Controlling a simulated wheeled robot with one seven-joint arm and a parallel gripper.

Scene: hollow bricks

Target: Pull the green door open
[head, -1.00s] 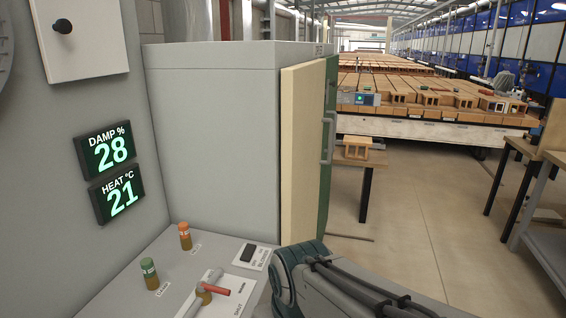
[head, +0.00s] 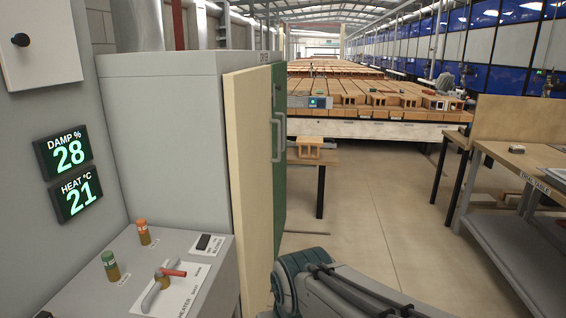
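The green door (head: 280,185) is on the right side of the grey cabinet (head: 165,140), seen nearly edge-on, with a thick cream-coloured edge panel (head: 248,180). A grey vertical handle (head: 279,137) is fixed on its green face. The door's position against its frame is hard to tell from this angle. My arm shows at the bottom centre, below and to the right of the door. My gripper is outside the picture, so its fingers and any contact with the handle are not shown.
A control ledge (head: 205,245) with a red-tipped lever (head: 172,273) and two knobs stands at lower left. A small table (head: 325,158) holding a hollow brick (head: 310,147) is beyond the door. A trial table (head: 525,165) stands at right. The floor (head: 370,215) between is largely clear.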

